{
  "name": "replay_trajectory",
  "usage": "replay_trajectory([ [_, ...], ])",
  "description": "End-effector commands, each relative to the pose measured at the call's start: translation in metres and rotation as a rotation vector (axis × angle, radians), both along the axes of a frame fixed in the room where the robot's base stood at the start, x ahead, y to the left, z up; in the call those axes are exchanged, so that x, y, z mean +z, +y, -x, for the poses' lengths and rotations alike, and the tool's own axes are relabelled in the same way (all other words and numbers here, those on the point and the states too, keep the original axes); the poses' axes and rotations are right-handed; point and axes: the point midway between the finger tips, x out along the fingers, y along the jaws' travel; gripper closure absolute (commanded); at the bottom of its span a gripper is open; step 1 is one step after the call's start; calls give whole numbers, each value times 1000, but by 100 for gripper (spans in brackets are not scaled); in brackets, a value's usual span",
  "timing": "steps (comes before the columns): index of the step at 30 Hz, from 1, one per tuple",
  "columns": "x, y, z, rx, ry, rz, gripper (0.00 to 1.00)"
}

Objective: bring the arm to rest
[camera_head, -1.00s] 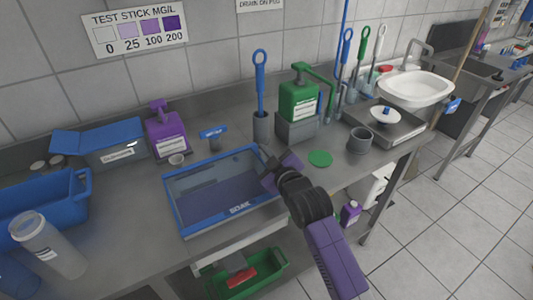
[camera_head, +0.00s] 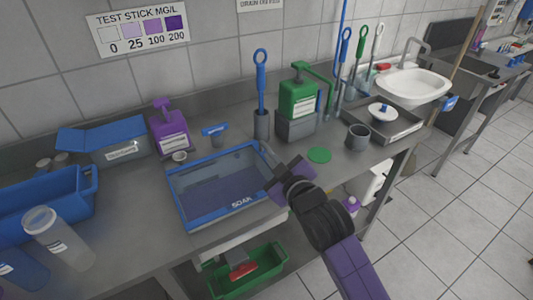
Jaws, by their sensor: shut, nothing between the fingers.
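My gripper (camera_head: 276,178) is at the end of my purple and black arm, which reaches up from the bottom right. It is above the right edge of the blue-rimmed SOAK basin (camera_head: 176,205) on the steel counter. The fingers are small and partly hidden by the wrist. They appear shut with nothing between them. I cannot tell how high the gripper is above the basin rim.
A green disc (camera_head: 319,155) and a grey cup (camera_head: 358,137) lie right of the gripper. A green dispenser (camera_head: 298,98) and a blue-handled brush (camera_head: 261,85) stand behind. A green crate (camera_head: 270,286) sits below the counter. Open floor (camera_head: 470,220) is at right.

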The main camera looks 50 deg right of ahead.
Motion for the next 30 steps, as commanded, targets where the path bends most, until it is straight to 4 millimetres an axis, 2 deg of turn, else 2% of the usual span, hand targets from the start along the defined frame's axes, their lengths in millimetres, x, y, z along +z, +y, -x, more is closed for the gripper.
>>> replay_trajectory([
  [4,2,5,10,0,0,-1,100],
  [14,5,6,11,-1,-10,-7,100],
  [18,25,10,7,12,-103,-21,100],
  [20,39,17,6,31,-167,-31,100],
  [22,44,32,14,66,-225,-50,100],
  [26,41,59,35,129,-286,-93,100],
  [30,31,90,66,194,-319,-154,100],
])
